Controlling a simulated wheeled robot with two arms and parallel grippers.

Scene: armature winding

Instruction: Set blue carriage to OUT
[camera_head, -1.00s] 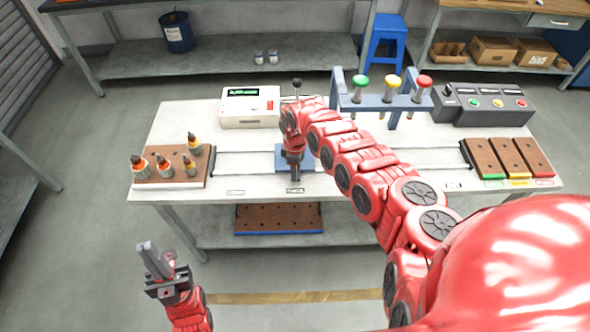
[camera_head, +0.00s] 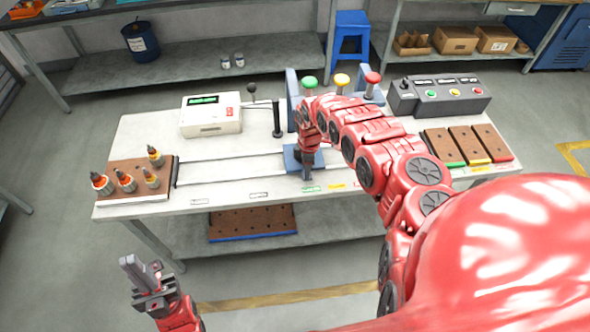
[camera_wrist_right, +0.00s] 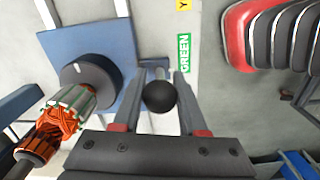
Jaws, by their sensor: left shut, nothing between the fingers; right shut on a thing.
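The blue carriage (camera_head: 291,158) sits on the rails of the white table, partly hidden behind my right arm. My right gripper (camera_head: 307,174) is at the front edge of the carriage. In the right wrist view my right gripper (camera_wrist_right: 160,88) is shut on a black ball knob (camera_wrist_right: 160,97). A green label reading GREEN (camera_wrist_right: 184,52) lies just right of the knob. My left gripper (camera_head: 132,265) is shut and empty, in front of the table.
A white tester (camera_head: 210,115) stands at the back left. A blue gantry with green, yellow and red knobs (camera_head: 342,81) rises behind the carriage. A brown armature rack (camera_head: 133,185) is left of the rails. Coloured-edge trays (camera_head: 470,146) and a control box (camera_head: 440,96) are on the right.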

